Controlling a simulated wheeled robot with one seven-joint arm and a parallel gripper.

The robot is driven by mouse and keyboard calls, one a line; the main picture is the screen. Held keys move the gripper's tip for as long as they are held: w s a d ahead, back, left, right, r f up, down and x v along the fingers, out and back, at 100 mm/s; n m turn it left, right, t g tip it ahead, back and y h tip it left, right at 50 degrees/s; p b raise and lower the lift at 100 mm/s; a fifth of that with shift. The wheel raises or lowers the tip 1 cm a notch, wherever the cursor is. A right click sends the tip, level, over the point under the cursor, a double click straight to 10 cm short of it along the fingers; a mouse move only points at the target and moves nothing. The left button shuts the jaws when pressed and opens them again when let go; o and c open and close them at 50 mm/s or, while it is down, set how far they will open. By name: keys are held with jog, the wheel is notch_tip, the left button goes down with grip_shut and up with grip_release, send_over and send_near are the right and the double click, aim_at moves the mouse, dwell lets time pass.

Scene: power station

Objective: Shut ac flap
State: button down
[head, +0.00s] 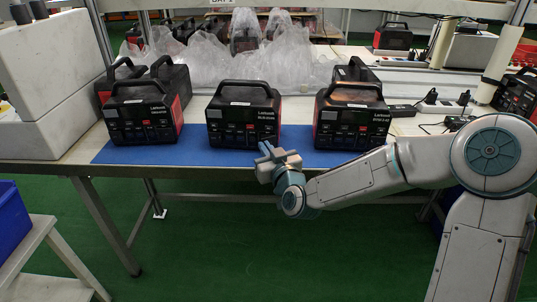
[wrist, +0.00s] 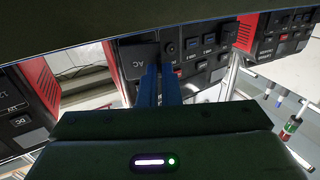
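The middle black and red power station (head: 243,115) stands on the blue mat, its front facing me. In the wrist view, its front panel (wrist: 195,55) shows sockets and small blue-marked ports. A dark square flap marked AC (wrist: 138,58) is at the left of that panel. I cannot tell how far it stands open. My gripper (head: 266,150) is low in front of this station, at the table's front edge. In the wrist view, the two slim blue fingers of my gripper (wrist: 161,72) lie close together, empty, with their tips beside the AC flap. Whether they touch it is unclear.
Other power stations stand on the blue mat (head: 200,152), at left (head: 140,110) and right (head: 352,117). Plastic bags (head: 200,60) lie behind. White foam blocks (head: 45,70) are at the left end of the table. Cables and plugs (head: 440,100) lie at the right.

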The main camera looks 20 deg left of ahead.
jog(key=m+t+h+b, duration=0.1)
jog(key=a+m+t+h+b, duration=0.1)
jog(key=h+b, duration=0.1)
jog(key=shift+w+a+f+m, duration=0.1)
jog(key=shift+a+m, duration=0.2)
jog(key=shift+w+a+m+t+h+b, duration=0.15)
jog(key=shift+m+t+h+b, duration=0.25)
jog(key=shift+h, duration=0.45)
jog(key=shift+w+a+m+t+h+b, duration=0.15)
jog(key=shift+a+m+h+b, duration=0.1)
jog(key=shift+m+h, duration=0.45)
jog(key=shift+w+a+m+t+h+b, duration=0.15)
jog(key=shift+m+h+b, duration=0.2)
jog(key=shift+h, duration=0.6)
jog(key=shift+w, duration=0.1)
jog(key=shift+d, duration=0.1)
jog(key=c, duration=1.6)
grip_release()
jog(key=s, duration=0.4)
jog(key=s+d+p, duration=0.1)
jog(key=s, duration=0.8)
jog(key=shift+s+d+p, duration=0.4)
jog(key=shift+r, duration=0.2)
